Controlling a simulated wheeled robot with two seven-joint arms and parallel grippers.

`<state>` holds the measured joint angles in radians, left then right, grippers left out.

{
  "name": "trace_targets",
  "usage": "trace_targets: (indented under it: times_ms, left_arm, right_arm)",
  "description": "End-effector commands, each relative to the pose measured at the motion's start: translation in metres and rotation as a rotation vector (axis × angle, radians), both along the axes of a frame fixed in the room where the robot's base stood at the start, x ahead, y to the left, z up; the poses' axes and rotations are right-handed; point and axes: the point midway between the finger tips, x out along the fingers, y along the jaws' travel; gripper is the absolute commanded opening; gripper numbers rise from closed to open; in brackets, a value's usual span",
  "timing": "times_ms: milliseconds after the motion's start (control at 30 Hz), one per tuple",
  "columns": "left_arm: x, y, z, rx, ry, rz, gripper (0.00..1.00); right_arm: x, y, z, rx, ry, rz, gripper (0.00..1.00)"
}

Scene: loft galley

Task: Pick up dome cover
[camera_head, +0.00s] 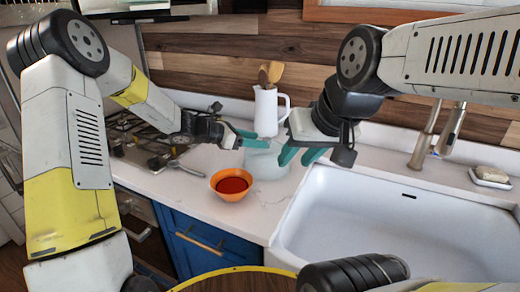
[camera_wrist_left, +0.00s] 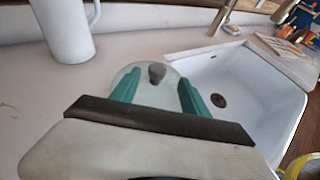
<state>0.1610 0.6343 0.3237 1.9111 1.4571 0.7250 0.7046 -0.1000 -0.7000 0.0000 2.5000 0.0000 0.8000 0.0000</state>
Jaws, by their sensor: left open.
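The dome cover (camera_head: 268,168) is pale and see-through and stands on the counter left of the sink. In the left wrist view the dome cover (camera_wrist_left: 150,88) shows a grey knob (camera_wrist_left: 157,72) on top. My left gripper (camera_head: 257,139) has teal fingers and is at the dome's top. In its wrist view the open left gripper (camera_wrist_left: 158,92) has a finger on each side of the dome's middle; I cannot tell whether they touch it. My right gripper (camera_head: 303,157) is open and empty, pointing down by the dome's right side, and hides part of it.
A white jug (camera_head: 266,111) with wooden utensils stands behind the dome. An orange bowl (camera_head: 231,193) with red contents sits in front-left. A stove (camera_head: 150,150) is at left. The white sink (camera_head: 385,235) and its faucet (camera_head: 432,140) are at right.

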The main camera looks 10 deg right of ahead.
Motion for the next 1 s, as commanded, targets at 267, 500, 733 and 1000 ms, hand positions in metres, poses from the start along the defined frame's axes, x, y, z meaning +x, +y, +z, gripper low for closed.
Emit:
trace_targets:
  times_ms: [267, 500, 733, 1000]
  left_arm:
    - [0.014, -0.029, -0.01, 0.001, -0.002, -0.004, 0.54]
    - [0.021, -0.046, -0.018, 0.002, -0.003, -0.002, 0.54]
    - [0.021, -0.046, -0.017, 0.002, -0.004, -0.002, 0.36]
    - [0.021, -0.046, -0.017, 0.002, -0.004, -0.002, 0.0]
  right_arm:
    - [0.0, 0.0, 0.0, 0.0, 0.0, 0.0, 0.37]
    - [0.0, 0.0, 0.0, 0.0, 0.0, 0.0, 0.37]
    - [0.0, 0.0, 0.0, 0.0, 0.0, 0.0, 0.37]
    - [0.0, 0.0, 0.0, 0.0, 0.0, 0.0, 0.37]
